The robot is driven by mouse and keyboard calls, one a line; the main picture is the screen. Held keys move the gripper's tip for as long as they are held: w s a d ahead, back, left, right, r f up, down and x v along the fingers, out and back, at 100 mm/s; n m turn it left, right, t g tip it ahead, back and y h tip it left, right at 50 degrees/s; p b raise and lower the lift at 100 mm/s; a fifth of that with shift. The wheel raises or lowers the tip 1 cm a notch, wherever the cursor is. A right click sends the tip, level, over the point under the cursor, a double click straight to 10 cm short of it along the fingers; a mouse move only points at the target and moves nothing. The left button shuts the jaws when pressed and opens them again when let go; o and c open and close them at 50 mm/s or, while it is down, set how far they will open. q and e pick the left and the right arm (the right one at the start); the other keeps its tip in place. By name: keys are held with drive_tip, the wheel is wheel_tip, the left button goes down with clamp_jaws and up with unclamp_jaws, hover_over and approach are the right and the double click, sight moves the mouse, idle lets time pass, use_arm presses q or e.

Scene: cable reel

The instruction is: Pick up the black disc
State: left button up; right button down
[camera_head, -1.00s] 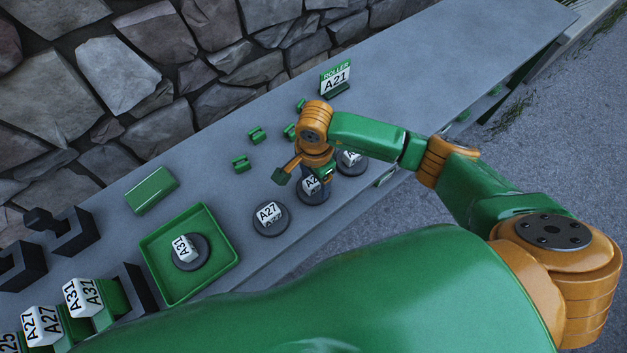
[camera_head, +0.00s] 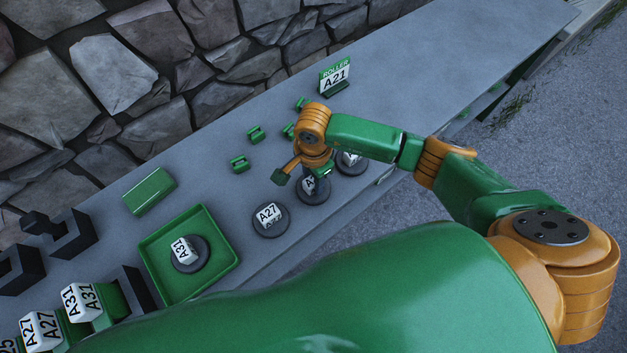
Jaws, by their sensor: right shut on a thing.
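Several dark grey-black discs with white label blocks lie in a row on the grey bench. My right gripper (camera_head: 304,176) is over one black disc (camera_head: 314,195) and shut on it; the fingers partly hide its label, of which only an "A" shows. I cannot tell whether this disc is clear of the bench. To its left lies the A27 disc (camera_head: 270,230). To its right another disc (camera_head: 352,168) is partly hidden by my arm. The A31 disc (camera_head: 188,268) sits in the green tray (camera_head: 160,287). My left gripper is not in view.
A green box (camera_head: 150,192) and small green clips (camera_head: 239,163) lie behind the discs. A "ROLLER A21" sign (camera_head: 334,79) stands farther back. Black brackets (camera_head: 68,236) and labelled blocks (camera_head: 80,303) are at left. A stone wall borders the bench; its far right is clear.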

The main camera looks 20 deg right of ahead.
wheel_tip(320, 180, up, 2)
drive_tip(key=shift+w+r, duration=0.1)
drive_tip(key=shift+r, duration=0.15)
drive_tip(key=s+a+r+b, duration=0.2)
drive_tip(key=s+a+r, duration=0.6)
drive_tip(key=s+r, duration=0.25)
wheel_tip(320, 180, up, 11)
drive_tip(key=s+p, duration=0.1)
drive_tip(key=p, duration=0.6)
drive_tip(key=shift+f, duration=0.15)
drive_tip(key=w+d+n, duration=0.3)
drive_tip(key=d+n, duration=0.3)
drive_tip(key=n, duration=0.1)
drive_tip(key=w+d+r+n, duration=0.1)
drive_tip(key=w+d+n, duration=0.3)
drive_tip(key=d+n, duration=0.3)
drive_tip(key=shift+d+r, duration=0.25)
drive_tip(key=shift+d, duration=0.05)
